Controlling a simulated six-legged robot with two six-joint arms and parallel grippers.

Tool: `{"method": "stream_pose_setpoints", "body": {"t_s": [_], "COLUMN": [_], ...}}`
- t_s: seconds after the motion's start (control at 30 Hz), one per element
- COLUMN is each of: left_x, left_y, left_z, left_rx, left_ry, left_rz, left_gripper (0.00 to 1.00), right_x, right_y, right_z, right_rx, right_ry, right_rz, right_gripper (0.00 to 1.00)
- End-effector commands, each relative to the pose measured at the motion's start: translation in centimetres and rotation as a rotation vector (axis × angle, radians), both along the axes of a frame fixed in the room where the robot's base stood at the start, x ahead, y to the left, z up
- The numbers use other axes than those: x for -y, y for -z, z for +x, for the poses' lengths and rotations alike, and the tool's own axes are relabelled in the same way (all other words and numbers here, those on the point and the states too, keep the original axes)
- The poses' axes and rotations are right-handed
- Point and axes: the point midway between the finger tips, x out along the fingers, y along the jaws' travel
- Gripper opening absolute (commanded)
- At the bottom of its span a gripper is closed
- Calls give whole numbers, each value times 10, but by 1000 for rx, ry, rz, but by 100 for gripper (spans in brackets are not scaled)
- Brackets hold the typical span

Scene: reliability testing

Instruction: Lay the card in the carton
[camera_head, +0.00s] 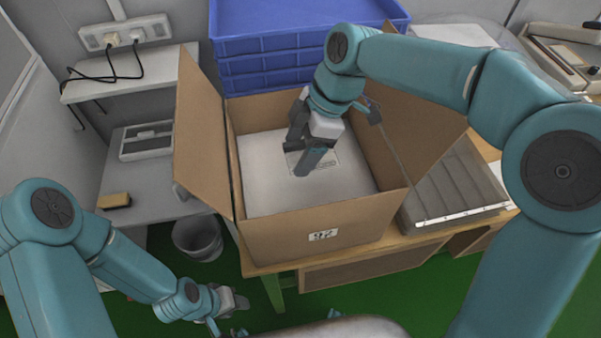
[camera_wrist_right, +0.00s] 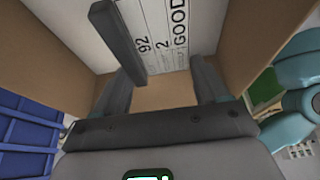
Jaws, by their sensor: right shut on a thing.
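The open brown carton (camera_head: 283,236) stands on the wooden table with its flaps spread and a label reading 92 on its front. A pale grey surface (camera_head: 265,185) fills its inside below the rim. My right gripper (camera_head: 303,166) reaches down inside the carton, shut on the white card (camera_head: 326,157). The card also shows in the right wrist view (camera_wrist_right: 163,30), with printed lines, 92, 2 and GOOD. It is low over the grey surface; whether it touches is unclear. My left gripper (camera_head: 236,304) hangs in front of the table, away from the carton; its jaws are too small to judge.
Stacked blue crates (camera_head: 290,45) stand behind the carton. A grey ribbed tray (camera_head: 455,190) is close to its right. A grey bin (camera_head: 199,238) stands at left below a side bench with a yellow block (camera_head: 114,201). The carton's walls and flaps surround my right gripper.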

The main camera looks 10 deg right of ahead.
Motion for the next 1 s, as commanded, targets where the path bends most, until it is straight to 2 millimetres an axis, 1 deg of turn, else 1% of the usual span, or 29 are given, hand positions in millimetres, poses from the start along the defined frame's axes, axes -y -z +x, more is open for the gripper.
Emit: {"method": "stream_pose_setpoints", "body": {"t_s": [0.03,0.1,0.2,0.33,0.53,0.63,0.87,0.97,1.0], "left_x": [0,0,0,0,0,0,0,0,0], "left_y": [1,1,1,1,1,1,2,6,4], "left_z": [0,0,0,0,0,0,0,0,0], "left_rx": [0,0,0,0,0,0,0,0,0], "left_ry": [0,0,0,0,0,0,0,0,0], "left_rz": [0,0,0,0,0,0,0,0,0], "left_gripper": [43,43,43,43,43,43,43,43,43], "right_x": [0,0,0,0,0,0,0,0,0], "right_y": [14,29,42,54,85,91,91,95,93], "right_z": [-1,-1,1,2,3,4,4,4,4], "right_rx": [-5,-5,-2,-2,-3,-1,0,0,0], "right_ry": [0,0,-1,0,0,0,-1,-1,-1], "right_rz": [-1,-1,0,0,-1,0,0,0,0], "right_gripper": [44,44,44,44,44,44,44,44,83]}}
